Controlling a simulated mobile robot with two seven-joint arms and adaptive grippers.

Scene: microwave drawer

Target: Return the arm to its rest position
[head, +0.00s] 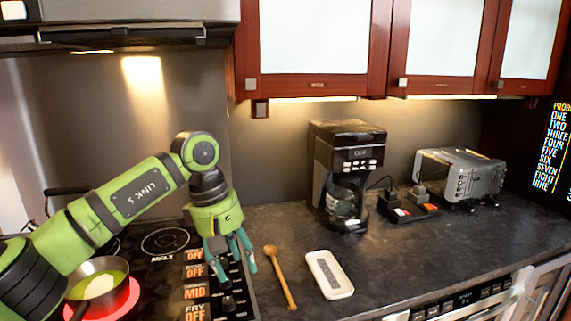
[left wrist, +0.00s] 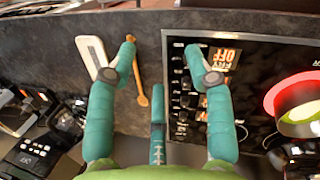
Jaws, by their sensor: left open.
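My left arm comes in from the left in the head view, bent at the elbow. My left gripper (head: 231,268) points down over the right edge of the stove's control strip and is open and empty. Its teal fingers also show in the left wrist view (left wrist: 160,65), spread apart with nothing between them. A wooden spoon (head: 281,278) lies on the counter just right of the gripper. In the left wrist view the spoon (left wrist: 142,97) lies beside one finger, which partly covers it. My right gripper is in neither view.
A pot (head: 97,280) stands on a red-glowing burner under my forearm. The stove (head: 165,243) has several knobs. A white tray (head: 330,275) lies right of the spoon. A coffee maker (head: 345,170) and toaster (head: 462,177) stand behind. Cabinets (head: 315,45) hang above. The front right counter is clear.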

